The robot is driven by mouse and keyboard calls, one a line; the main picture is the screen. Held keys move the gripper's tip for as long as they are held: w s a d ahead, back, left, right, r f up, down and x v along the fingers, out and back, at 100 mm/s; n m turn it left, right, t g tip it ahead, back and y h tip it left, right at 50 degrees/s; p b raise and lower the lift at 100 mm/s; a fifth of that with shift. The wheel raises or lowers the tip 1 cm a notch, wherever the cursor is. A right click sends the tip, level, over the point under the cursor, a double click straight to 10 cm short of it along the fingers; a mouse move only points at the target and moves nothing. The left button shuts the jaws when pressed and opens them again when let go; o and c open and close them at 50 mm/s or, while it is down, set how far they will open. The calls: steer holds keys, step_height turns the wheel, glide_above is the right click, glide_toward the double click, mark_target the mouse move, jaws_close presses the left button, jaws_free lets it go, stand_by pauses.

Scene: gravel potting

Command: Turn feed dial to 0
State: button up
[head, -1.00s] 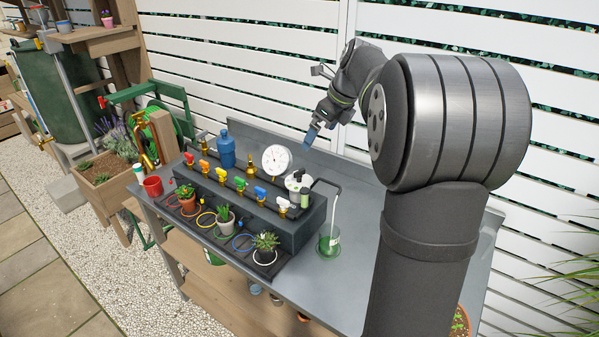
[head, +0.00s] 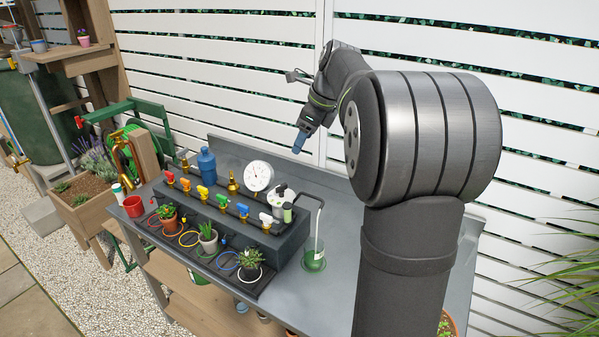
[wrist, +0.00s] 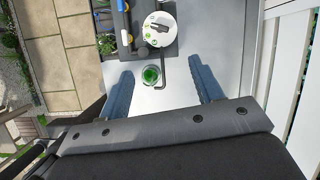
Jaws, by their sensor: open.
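The feed dial (head: 281,200) is a white round dial with a dark pointer at the right end of the dark valve block. It also shows from above in the wrist view (wrist: 160,29), with coloured marks on its face. The mark its pointer stands at is too small to read. My gripper (head: 298,146) has blue fingers and is up in the air, above and behind the dial, near the fence. In the wrist view my gripper (wrist: 163,88) is open and empty, its fingers wide apart, with the dial beyond them.
A glass with green liquid (head: 314,259) stands right of the block, under a bent dark pipe. A white gauge (head: 258,176) and a blue bottle (head: 207,166) stand behind the coloured valves. Potted plants (head: 208,236) line the front. The grey bench (head: 340,262) is clear at right.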

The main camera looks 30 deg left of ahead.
steer(key=a+n, duration=0.1)
steer(key=n, duration=0.3)
steer(key=n+h, duration=0.5)
steer(key=n, duration=2.1)
glide_above(281, 185)
step_height(281, 185, down, 16)
steer(key=shift+f, duration=0.25)
steer(key=shift+c, duration=0.2)
steer(key=c, duration=1)
